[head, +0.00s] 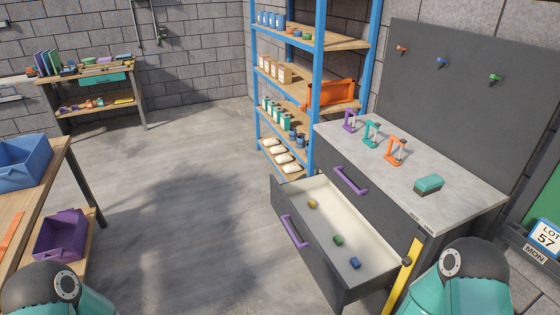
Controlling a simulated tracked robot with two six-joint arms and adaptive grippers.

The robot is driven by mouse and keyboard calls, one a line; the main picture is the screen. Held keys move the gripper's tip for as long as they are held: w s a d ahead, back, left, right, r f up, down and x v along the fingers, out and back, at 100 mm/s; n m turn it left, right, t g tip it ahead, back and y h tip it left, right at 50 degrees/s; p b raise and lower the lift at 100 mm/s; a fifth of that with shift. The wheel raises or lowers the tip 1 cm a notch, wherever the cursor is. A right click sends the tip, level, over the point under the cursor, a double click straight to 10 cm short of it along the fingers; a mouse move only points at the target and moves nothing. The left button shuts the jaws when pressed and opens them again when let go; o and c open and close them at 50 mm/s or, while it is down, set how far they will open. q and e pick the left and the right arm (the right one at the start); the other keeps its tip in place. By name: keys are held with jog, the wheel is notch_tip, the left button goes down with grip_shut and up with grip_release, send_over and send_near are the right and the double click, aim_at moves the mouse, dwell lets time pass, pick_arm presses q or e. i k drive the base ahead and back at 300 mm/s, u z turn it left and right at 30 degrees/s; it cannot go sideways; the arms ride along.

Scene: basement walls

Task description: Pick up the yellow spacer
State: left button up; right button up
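The yellow spacer (312,204) is a small block lying on the pale floor of the open lower drawer (290,192), towards its far left end. A small green block (338,240) and a small blue block (355,263) lie in the same drawer, nearer to me and further right. The drawer is pulled out of the dark cabinet and has a purple handle (293,231) on its front. Neither of my grippers shows; only rounded teal and black parts of my arms show at the bottom left and bottom right corners.
The cabinet top (430,178) holds purple, teal and orange clamp-like tools and a teal block (429,184). A yellow bar (405,275) leans at the cabinet's near side. A blue-posted shelf (318,90) stands behind. A bench with bins (60,235) is at left; the floor between is clear.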

aim_at(310, 202)
jog(key=u, duration=0.45)
jog(key=i, duration=1.35)
jog(key=u, duration=0.45)
jog(key=i, duration=1.3)
jog(key=z, duration=0.65)
jog(key=i, duration=1.1)
jog(key=z, duration=1.2)
jog(key=i, duration=0.55)
jog(key=z, duration=0.3)
jog(key=k, duration=0.95)
jog(key=z, duration=0.2)
jog(key=i, duration=0.95)
jog(key=u, duration=0.1)
